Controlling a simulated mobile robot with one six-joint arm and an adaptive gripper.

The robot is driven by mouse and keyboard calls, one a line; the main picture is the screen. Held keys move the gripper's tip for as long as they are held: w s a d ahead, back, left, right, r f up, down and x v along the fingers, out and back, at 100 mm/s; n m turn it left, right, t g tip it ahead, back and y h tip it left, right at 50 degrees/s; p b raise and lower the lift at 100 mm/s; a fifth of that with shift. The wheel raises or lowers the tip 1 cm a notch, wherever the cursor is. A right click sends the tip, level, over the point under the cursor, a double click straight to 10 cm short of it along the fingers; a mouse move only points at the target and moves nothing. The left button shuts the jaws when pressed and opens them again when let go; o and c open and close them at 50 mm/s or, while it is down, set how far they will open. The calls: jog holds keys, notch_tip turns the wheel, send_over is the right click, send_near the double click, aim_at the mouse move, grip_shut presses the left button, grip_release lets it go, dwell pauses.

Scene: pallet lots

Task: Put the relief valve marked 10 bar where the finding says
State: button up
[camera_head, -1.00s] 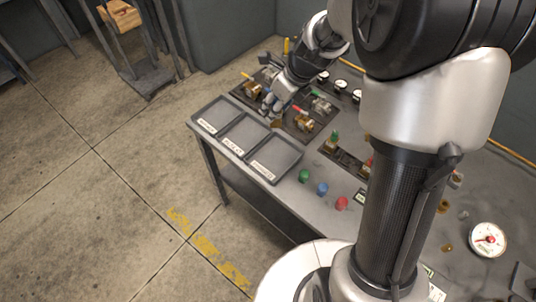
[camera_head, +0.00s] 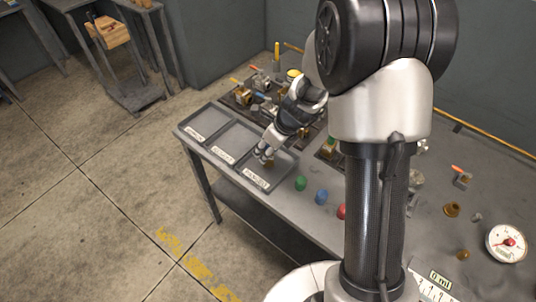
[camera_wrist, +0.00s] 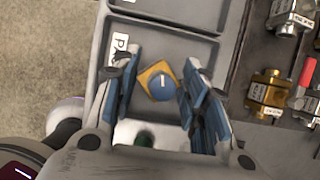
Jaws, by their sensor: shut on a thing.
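My gripper (camera_head: 264,153) is low over the right-hand compartment of the grey three-part tray (camera_head: 208,142) on the bench. In the wrist view its blue-padded fingers (camera_wrist: 160,92) are shut on a valve (camera_wrist: 160,82) with a round blue top, a white mark and a brass-yellow angular body. I cannot read a pressure on it, or tell whether it touches the tray floor. A label starting "PA" (camera_wrist: 120,46) shows on the tray beside the fingers. The other two compartments look empty; their labels are too small to read surely.
Several brass and steel valves (camera_wrist: 267,92) stand on a dark board beside the tray. Green (camera_head: 300,183), blue (camera_head: 321,196) and red caps stand in front. A dial gauge (camera_head: 507,243) lies at the right. A wooden crate (camera_head: 108,31) stands on a far stand.

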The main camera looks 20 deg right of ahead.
jog(key=shift+f, duration=0.75)
jog(key=shift+r, duration=0.15)
jog(key=o, duration=1.4)
jog(key=shift+f, duration=0.2)
